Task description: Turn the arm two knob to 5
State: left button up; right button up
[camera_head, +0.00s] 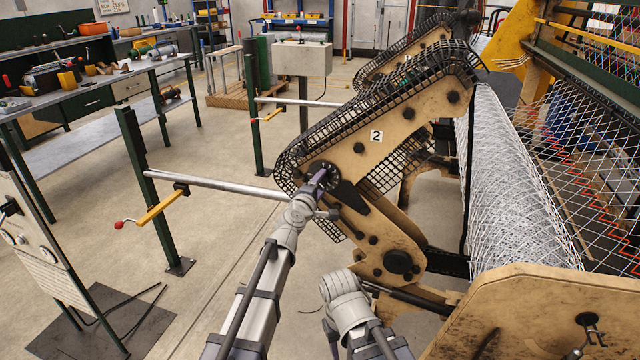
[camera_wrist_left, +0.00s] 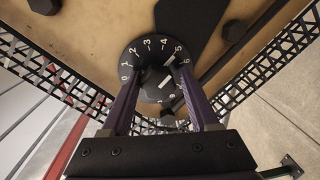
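The arm two knob (camera_wrist_left: 157,80) is a black round knob on a dial with white numbers, in the middle of the left wrist view. A white line on it slants up and right, roughly toward the 5. In the head view the dial (camera_head: 326,168) sits at the lower end of the tan arm (camera_head: 345,150) with the "2" label. My left gripper (camera_wrist_left: 159,72) has its purple fingers apart, one on each side of the knob; I cannot tell whether they touch it. My right arm's wrist (camera_head: 345,298) is low in the head view; its gripper is mostly hidden.
Black mesh chain (camera_head: 290,158) runs around the tan arm. A metal bar (camera_head: 225,186) with a yellow lever (camera_head: 160,207) ends to the left of the dial. Woven wire (camera_head: 510,190) stands at the right.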

pick_arm(q)
jog(key=shift+o, duration=0.9)
jog(key=shift+w, duration=0.1)
jog(key=shift+r, duration=0.1)
jog(key=v, duration=0.7)
jog(key=shift+s+p, duration=0.35)
jog(key=shift+s, duration=0.05)
jog(key=shift+a, duration=0.15)
